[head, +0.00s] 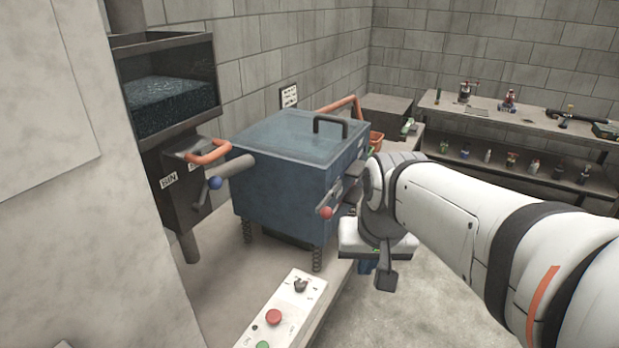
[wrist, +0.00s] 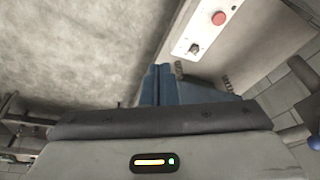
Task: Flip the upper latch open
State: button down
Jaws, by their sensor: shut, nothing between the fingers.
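A lever with a blue knob (head: 215,182) is at the box's left. A dark hopper (head: 175,180) with an orange handle stands behind it. A control panel (head: 280,315) with buttons lies at the front of the bench. Shelves (head: 525,125) are at the back right; floor is open below my gripper.

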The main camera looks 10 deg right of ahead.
jog(key=w+r+m+b, duration=0.1)
jog(key=w+r+m, duration=0.1)
jog(key=w, duration=0.4)
jog(key=w+d+r+m+b, duration=0.1)
jog(key=w+r+m, duration=0.2)
jog(key=w, duration=0.4)
jog(key=w+r+m+t+b, duration=0.1)
jog(key=w+r+m, duration=0.1)
jog(key=w+r, duration=0.2)
jog(key=w, duration=0.3)
jog(key=shift+d+r+m, duration=0.35)
jog(key=shift+r+m, duration=0.05)
jog(key=shift+w+f, duration=0.1)
jog(key=shift+w, duration=0.05)
jog(key=x, duration=0.4)
jog(key=s+a+x, duration=0.1)
jog(key=x, duration=0.3)
jog(key=a+x, duration=0.1)
jog(key=x, duration=0.3)
jog(key=shift+s+a+f, duration=0.1)
jog(key=shift+s+f, duration=0.1)
jog(key=shift+f, duration=0.45)
